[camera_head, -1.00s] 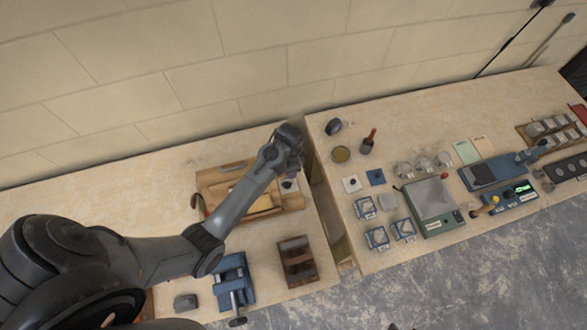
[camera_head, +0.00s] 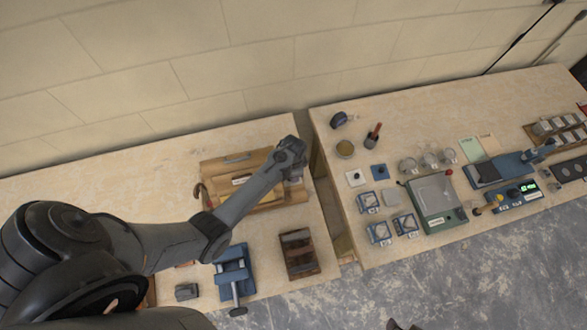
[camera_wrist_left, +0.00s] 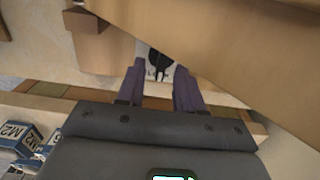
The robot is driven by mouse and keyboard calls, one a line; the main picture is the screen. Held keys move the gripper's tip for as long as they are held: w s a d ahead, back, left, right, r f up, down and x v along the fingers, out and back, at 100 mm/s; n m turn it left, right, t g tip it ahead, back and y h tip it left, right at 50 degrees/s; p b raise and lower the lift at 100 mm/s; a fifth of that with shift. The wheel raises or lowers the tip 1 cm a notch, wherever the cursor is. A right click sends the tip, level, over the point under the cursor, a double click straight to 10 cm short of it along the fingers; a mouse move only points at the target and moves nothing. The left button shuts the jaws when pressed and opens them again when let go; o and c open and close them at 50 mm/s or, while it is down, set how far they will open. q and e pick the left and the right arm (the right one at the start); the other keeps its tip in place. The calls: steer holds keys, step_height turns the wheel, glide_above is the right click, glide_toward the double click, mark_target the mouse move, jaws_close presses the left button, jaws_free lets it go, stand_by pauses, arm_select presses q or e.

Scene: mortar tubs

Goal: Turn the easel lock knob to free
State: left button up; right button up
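The wooden easel (camera_head: 225,167) lies on the left bench in the head view. Its large tilted wooden panel (camera_wrist_left: 235,50) fills the upper right of the left wrist view. The black lock knob (camera_wrist_left: 158,62) shows there on a pale plate, ahead of and between my left gripper's fingertips. My left gripper (camera_wrist_left: 158,72) is open, with dark purple fingers apart on either side of the knob. I cannot tell whether they touch it. In the head view my left gripper (camera_head: 291,165) is over the easel's right end and mostly covers the knob. My right gripper is not in view.
A blue vise (camera_head: 232,272) and a dark wooden box (camera_head: 298,254) stand in front of the easel. A gap separates the left bench from the right bench, which holds a green scale (camera_head: 437,199), blue-labelled blocks (camera_head: 379,233) and small jars.

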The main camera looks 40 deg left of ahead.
arm_select(q)
jaws_close()
steer(key=shift+r, duration=0.1)
steer(key=shift+w+a+n+p, duration=0.1)
steer(key=shift+a+n+p, duration=0.05)
steer(key=shift+n+p, duration=1.15)
steer(key=shift+a+n+p, duration=0.15)
steer(key=shift+n+p, duration=0.3)
steer(key=shift+n, duration=1.15)
jaws_free()
